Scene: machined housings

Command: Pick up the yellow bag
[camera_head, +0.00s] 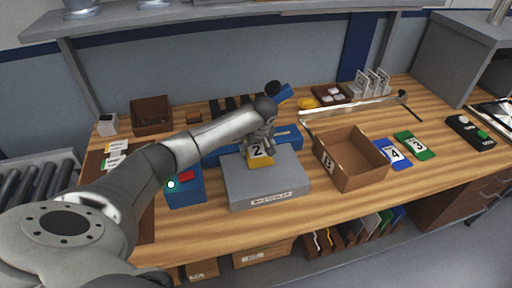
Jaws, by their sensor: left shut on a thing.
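The yellow bag (259,162) carries a white label with a 2. It is on or just above the grey box (263,191) with a label on its front; I cannot tell whether it touches the top. My left gripper (262,142) reaches in from the left and is shut on the bag from above. The gripper covers the bag's upper part. My right gripper is not in view.
An open cardboard box (350,160) marked B stands right of the grey box. Blue card 4 (393,153) and green card 3 (416,145) lie beyond it. A blue box (185,192) stands left. Bare table lies in front of the cards.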

